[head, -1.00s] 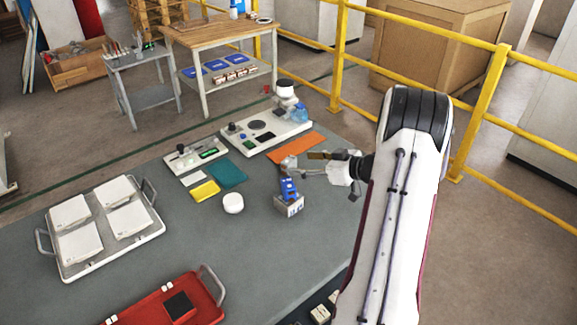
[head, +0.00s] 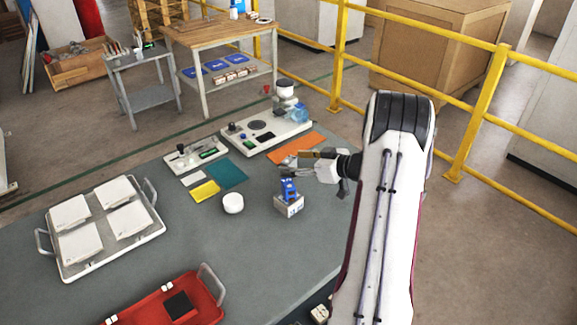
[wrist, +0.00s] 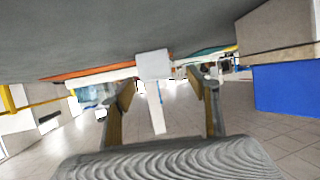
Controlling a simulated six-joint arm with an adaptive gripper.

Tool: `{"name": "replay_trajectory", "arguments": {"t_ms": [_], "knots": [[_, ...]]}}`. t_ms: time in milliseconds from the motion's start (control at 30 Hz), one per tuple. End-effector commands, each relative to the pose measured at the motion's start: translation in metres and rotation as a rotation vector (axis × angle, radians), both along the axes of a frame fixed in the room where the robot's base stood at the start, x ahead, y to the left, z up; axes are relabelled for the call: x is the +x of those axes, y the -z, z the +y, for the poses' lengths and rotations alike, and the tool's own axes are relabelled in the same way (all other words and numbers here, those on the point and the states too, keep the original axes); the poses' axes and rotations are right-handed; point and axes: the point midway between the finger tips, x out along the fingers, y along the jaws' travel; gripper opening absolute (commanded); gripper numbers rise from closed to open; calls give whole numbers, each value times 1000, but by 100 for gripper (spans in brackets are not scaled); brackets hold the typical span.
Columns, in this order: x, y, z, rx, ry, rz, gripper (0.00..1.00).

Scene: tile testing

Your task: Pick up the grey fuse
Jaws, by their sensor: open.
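A small grey-white box (head: 289,210) stands on the grey table with blue pieces (head: 288,188) at its top. The blue shows large at the right of the wrist view (wrist: 284,88). I cannot make out a separate grey fuse for certain. My gripper (head: 297,163) is open and empty just behind the box, pointing left above the table. In the upside-down wrist view its two fingers (wrist: 162,86) stand apart. A pale grey-white block (wrist: 154,64) shows between and beyond them; I cannot tell what it is. The box lies to the right of the fingers there.
A white round tub (head: 232,203) stands left of the box. Yellow (head: 205,191), teal (head: 228,174) and orange (head: 297,148) mats lie behind. A white test station (head: 268,136) stands at the back. A white tray (head: 110,248) and red tray (head: 205,310) are left.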

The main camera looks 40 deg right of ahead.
Motion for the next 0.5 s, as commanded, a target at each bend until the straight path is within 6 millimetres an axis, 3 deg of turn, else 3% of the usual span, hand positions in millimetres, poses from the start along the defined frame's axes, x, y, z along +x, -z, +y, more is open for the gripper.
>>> {"name": "replay_trajectory", "arguments": {"t_ms": [300, 500], "knots": [[31, 12, 5, 1, -1, 0, 60], [36, 14, 6, 1, 1, 0, 60]]}}
